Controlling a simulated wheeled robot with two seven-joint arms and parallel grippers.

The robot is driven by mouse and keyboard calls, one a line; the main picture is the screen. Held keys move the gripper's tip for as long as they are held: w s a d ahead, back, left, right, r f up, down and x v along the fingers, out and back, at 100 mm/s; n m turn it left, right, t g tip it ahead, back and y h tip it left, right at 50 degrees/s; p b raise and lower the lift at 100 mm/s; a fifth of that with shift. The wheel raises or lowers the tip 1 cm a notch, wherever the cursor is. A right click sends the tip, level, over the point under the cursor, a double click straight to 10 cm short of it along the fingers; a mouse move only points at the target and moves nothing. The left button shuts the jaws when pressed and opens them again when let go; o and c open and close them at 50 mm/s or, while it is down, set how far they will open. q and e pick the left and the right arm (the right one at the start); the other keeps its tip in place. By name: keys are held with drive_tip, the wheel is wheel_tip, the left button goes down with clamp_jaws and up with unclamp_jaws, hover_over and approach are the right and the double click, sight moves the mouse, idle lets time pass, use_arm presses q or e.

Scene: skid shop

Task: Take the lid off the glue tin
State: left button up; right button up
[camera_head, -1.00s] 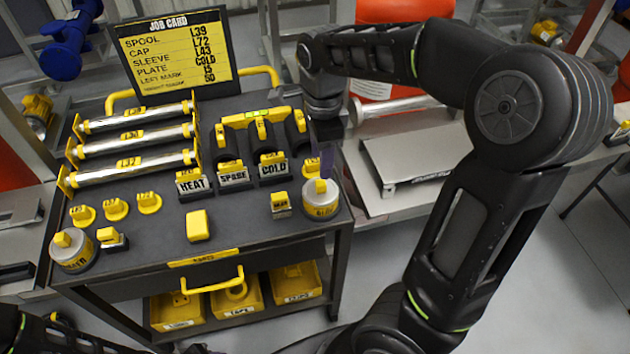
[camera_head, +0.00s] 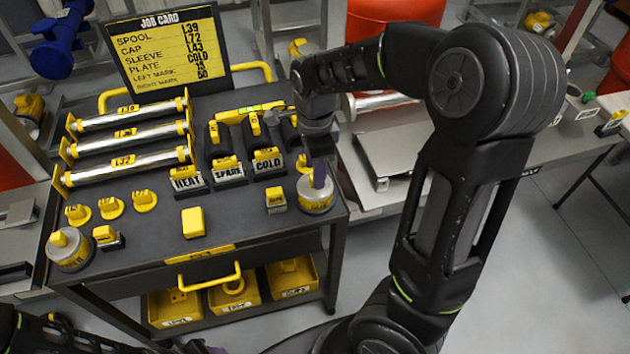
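A round pale tin with a yellow label (camera_head: 316,200) stands upright at the front right corner of the cart top; its lettering is too small to read surely. A similar tin with a yellow knob on top (camera_head: 69,252) stands at the front left corner. My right gripper (camera_head: 319,174) points down over the right-hand tin, its fingers at the top of that tin. My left gripper is out of view; only part of my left arm shows at the bottom left.
The dark cart top (camera_head: 240,219) holds a yellow block (camera_head: 193,222), a small yellow-topped block (camera_head: 276,200) close left of the right-hand tin, HEAT, SPARE and COLD holders, and silver spools in a rack. A job card (camera_head: 166,50) stands behind.

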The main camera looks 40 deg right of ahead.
wheel_tip(320, 180, down, 2)
drive_tip(key=shift+f, duration=0.2)
drive_tip(key=shift+c, duration=0.4)
clamp_jaws()
idle(0.4)
